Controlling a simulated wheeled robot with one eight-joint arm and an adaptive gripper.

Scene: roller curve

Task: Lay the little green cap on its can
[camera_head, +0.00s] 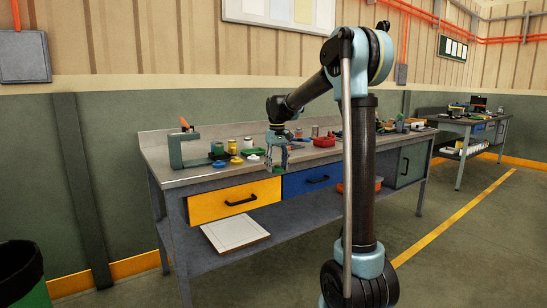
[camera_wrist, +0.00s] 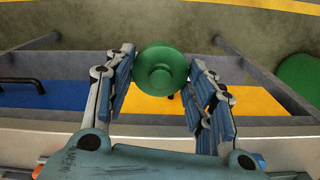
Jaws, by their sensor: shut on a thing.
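The little green cap (camera_wrist: 160,68) is a round, stepped disc between the two fingers of my gripper (camera_wrist: 162,74) in the wrist view. My gripper is shut on it. In the head view my gripper (camera_head: 277,155) hangs at the bench's front edge, with the cap (camera_head: 278,169) low between its fingers, in front of the drawers. A small green can (camera_head: 217,148) stands on the bench top, to the left of my gripper. It is small in the picture, and I cannot tell whether its top is open. The can is not visible in the wrist view.
A yellow can (camera_head: 232,147) and a pale can (camera_head: 248,142) stand near the green one. A yellow lid-like piece (camera_head: 236,160) and a blue one (camera_head: 220,163) lie in front. A green clamp-like frame (camera_head: 177,151) stands left. A red bowl (camera_head: 324,141) sits right of my gripper.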

